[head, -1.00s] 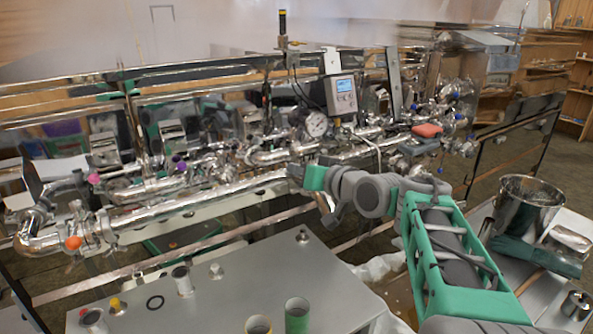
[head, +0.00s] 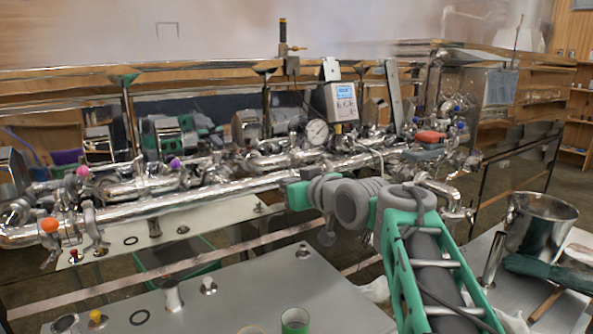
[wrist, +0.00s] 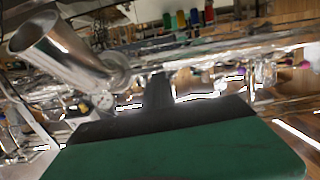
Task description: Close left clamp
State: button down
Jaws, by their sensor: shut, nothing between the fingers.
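A long shiny steel pipe (head: 200,196) runs across the front of the evaporator in the head view. A clamp (head: 88,226) sits near its left end, beside an orange knob (head: 49,225); whether it is open or closed is too small to tell. My gripper (head: 290,194) is at the middle of the pipe, well to the right of that clamp, its fingers partly hidden by the arm. In the wrist view my gripper (wrist: 160,88) shows a green body and dark fingers, shut and empty, with blurred steel pipework beyond.
A grey table (head: 240,285) with several small fittings and a green cup (head: 295,321) stands in front. A steel bucket (head: 535,225) is at the right. A gauge (head: 317,132) and a digital meter (head: 341,102) rise above the pipework.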

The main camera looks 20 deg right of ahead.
notch_tip(320, 180, up, 5)
jog(key=p, duration=0.3)
jog(key=f+b+v, duration=0.1)
jog(key=b+v, duration=0.1)
jog(key=v, duration=0.8)
jog(key=s+a+f+m+g+h+p, duration=0.1)
jog(key=s+a+f+g+p, duration=0.15)
jog(key=f, duration=0.75)
jog(key=s+a+f+m+g+h+p, duration=0.1)
jog(key=s+a+f+g, duration=0.2)
jog(key=f, duration=0.6)
jog(key=s+f+m+g+h+p, duration=0.1)
jog(key=s+f+g, duration=0.5)
jog(key=s+f, duration=0.5)
jog(key=shift+a+f, duration=0.35)
jog(key=c, duration=2.1)
grip_release()
